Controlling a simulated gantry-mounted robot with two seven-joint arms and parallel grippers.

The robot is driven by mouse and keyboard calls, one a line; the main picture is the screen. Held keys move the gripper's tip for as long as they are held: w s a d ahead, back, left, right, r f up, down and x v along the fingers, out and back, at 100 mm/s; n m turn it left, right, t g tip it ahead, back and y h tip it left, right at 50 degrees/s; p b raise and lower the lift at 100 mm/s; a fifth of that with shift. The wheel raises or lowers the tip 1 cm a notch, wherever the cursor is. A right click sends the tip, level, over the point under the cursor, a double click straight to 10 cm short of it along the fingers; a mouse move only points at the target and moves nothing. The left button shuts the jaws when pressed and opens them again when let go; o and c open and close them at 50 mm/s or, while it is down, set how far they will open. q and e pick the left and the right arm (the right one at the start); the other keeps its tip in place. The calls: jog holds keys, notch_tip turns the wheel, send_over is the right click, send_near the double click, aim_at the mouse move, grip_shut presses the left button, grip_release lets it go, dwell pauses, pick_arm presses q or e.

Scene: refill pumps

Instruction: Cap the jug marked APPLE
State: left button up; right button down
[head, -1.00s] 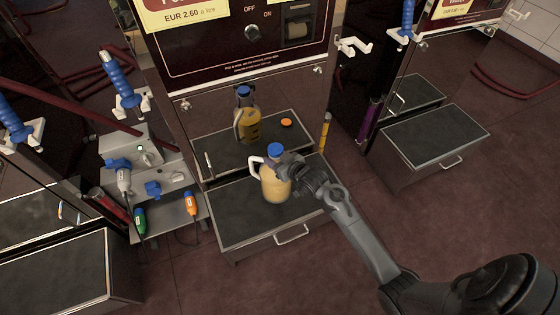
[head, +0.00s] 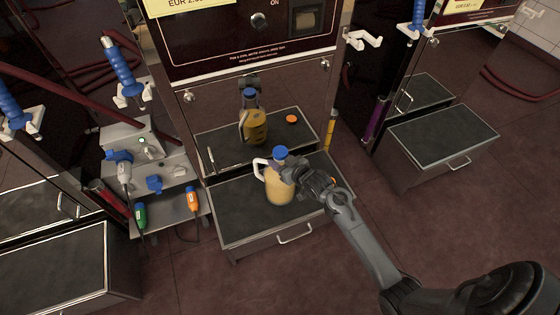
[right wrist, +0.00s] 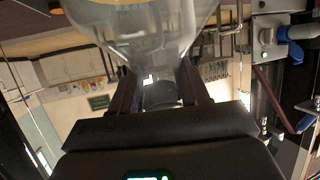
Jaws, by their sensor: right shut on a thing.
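A jug of pale yellow liquid (head: 279,190) with a white handle and a blue top (head: 280,152) is at the pull-out tray in the head view. My right gripper (head: 302,180) is at its right side, shut on it near the neck. The right wrist view shows the clear jug (right wrist: 150,28) narrowing between the two fingers (right wrist: 160,88). I cannot read an APPLE mark on either jug. My left gripper is out of view.
The front tray (head: 235,222) has bare surface left of the jug. A grey unit (head: 150,165) with blue fittings, a green-topped tool (head: 140,215) and an orange one (head: 193,200) stands left. A second dispenser tray (head: 435,140) stands right, and a yellow tube (head: 330,130) stands beside the recess.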

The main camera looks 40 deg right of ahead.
jog(key=shift+w+d+r, duration=0.1)
jog(key=shift+w+r, duration=0.1)
jog(key=shift+r, duration=0.15)
jog(key=c, duration=1)
grip_release()
jog(key=shift+s+f, duration=0.15)
jog(key=shift+f, duration=0.25)
jog(key=o, duration=0.5)
jog(key=shift+c, duration=0.2)
jog(key=shift+r, duration=0.2)
jog(key=shift+s+r, duration=0.15)
jog(key=shift+s, duration=0.05)
jog(key=p+v, duration=0.6)
jog(key=v, duration=0.5)
jog(key=shift+s, duration=0.2)
